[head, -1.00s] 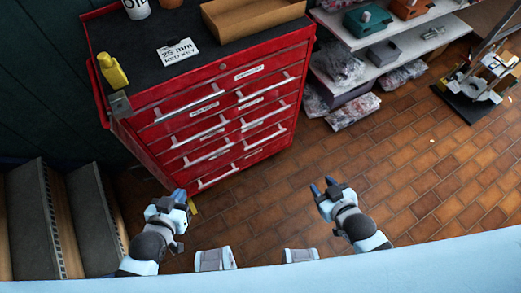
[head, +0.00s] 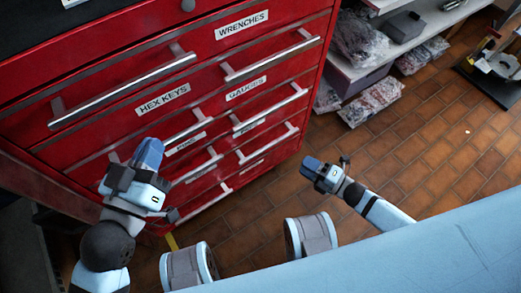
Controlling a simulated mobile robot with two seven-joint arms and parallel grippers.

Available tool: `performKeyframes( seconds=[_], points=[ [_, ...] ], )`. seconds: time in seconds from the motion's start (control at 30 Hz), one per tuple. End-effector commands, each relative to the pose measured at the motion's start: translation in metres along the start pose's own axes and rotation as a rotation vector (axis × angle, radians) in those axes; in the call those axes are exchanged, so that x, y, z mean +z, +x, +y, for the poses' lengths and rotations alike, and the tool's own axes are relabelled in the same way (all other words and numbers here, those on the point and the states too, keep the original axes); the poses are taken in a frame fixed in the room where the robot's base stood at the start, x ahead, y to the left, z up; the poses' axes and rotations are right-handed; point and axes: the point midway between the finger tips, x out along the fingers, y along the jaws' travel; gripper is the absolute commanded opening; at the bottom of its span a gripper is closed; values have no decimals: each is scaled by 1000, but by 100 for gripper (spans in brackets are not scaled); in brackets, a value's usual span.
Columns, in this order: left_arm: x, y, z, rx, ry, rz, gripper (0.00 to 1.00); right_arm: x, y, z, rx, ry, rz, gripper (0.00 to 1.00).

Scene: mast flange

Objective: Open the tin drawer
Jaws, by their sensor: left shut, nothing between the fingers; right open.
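The red metal drawer cabinet (head: 190,75) fills the upper left of the head view, its visible drawers looking shut. The labels WRENCHES (head: 242,24), HEX KEYS (head: 162,98) and GAUGES (head: 246,88) are readable; lower labels are too small or blurred, so I cannot tell which drawer is the tin drawer. My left gripper (head: 149,153) is shut and empty, in front of the left drawers, hiding part of a lower handle. My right gripper (head: 311,168) is open and empty, right of the cabinet's lower corner.
A shelf (head: 385,60) with bagged goods (head: 371,101) stands right of the cabinet. The tiled floor (head: 430,150) is open at the right. A dark stand with equipment (head: 497,68) is at the far right.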

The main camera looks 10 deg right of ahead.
Motion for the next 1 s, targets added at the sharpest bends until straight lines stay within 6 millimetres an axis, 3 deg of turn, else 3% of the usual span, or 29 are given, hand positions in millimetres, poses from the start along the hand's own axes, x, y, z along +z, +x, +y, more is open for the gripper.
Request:
performKeyframes(
  seconds=[0.03,0.27,0.73,1.0],
  points=[
    [4,-1,0,4,-2,6,0,1,0,-7,2,-15,9,40],
    [9,0,0,9,-3,-13,0,1,22,-7,7,-30,17,40],
    [46,-2,-5,21,-6,-135,0,-1,116,-7,6,-28,16,40],
    [54,-2,-6,25,-6,-167,0,-1,136,-7,3,-27,15,40]
  ],
)
